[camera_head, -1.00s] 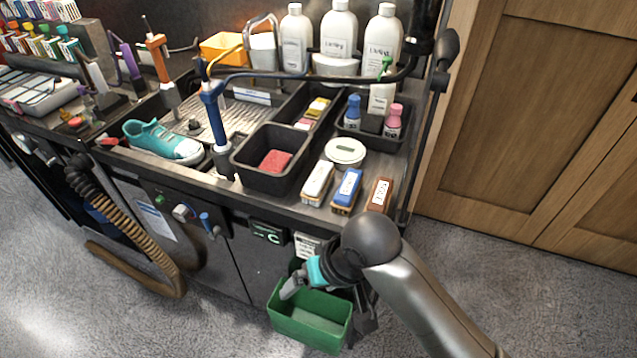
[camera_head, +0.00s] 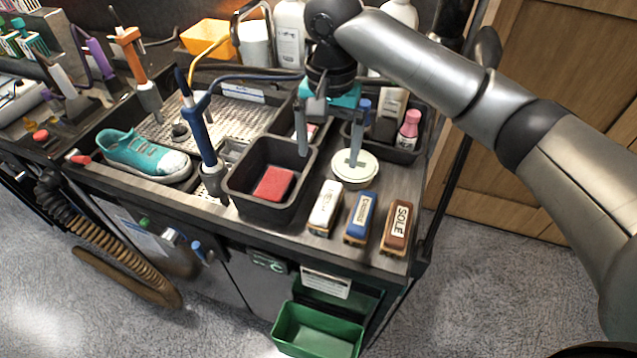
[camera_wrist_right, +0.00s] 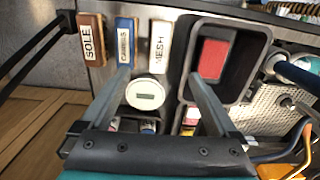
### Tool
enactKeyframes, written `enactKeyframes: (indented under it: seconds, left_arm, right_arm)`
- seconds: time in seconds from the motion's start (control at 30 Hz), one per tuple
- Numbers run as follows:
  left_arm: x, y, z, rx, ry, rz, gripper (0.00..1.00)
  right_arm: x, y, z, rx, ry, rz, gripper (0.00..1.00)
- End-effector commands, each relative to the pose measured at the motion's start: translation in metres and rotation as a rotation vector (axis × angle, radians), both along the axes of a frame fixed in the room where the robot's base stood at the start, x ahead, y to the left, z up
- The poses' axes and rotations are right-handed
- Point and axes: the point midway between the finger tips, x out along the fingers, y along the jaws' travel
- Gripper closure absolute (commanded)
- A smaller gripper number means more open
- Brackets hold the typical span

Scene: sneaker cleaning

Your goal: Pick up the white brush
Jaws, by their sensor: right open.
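The white brush (camera_head: 325,208) lies on the bench's front edge, leftmost of three labelled brushes. In the right wrist view the white brush (camera_wrist_right: 160,43) carries the label MESH and lies beyond the fingertips, between their lines. My right gripper (camera_head: 328,154) is open and empty, pointing down over the bench, behind the white brush and apart from it. Its two spread fingers (camera_wrist_right: 160,78) also show in the right wrist view. My left gripper is not in view.
A blue brush (camera_head: 360,217) and a brown brush (camera_head: 397,228) lie to the right. A black bin (camera_head: 240,188) with a red sponge (camera_head: 273,183) is left of the white brush. A round white device (camera_head: 356,169) sits behind. Bottles stand farther back.

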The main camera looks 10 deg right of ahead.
Motion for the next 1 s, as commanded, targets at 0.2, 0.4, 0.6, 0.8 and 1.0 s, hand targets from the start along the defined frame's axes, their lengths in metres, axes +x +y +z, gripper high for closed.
enactKeyframes:
  seconds: [0.2, 0.4, 0.6, 0.8, 1.0]
  left_arm:
    - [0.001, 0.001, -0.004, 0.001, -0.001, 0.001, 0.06]
    - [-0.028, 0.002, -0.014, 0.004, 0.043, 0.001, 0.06]
    - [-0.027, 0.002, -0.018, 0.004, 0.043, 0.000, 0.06]
    - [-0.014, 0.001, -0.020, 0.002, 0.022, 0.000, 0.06]
    - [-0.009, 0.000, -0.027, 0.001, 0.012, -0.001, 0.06]
  right_arm:
    - [0.000, -0.003, -0.020, -0.007, 0.008, -0.019, 0.05]
    - [0.000, -0.003, -0.064, -0.006, 0.005, -0.019, 0.05]
    - [0.001, -0.002, -0.092, -0.005, 0.004, -0.016, 0.05]
    - [0.001, -0.002, -0.105, -0.006, 0.002, -0.016, 0.05]
    - [0.002, -0.001, -0.136, -0.006, 0.002, -0.016, 0.05]
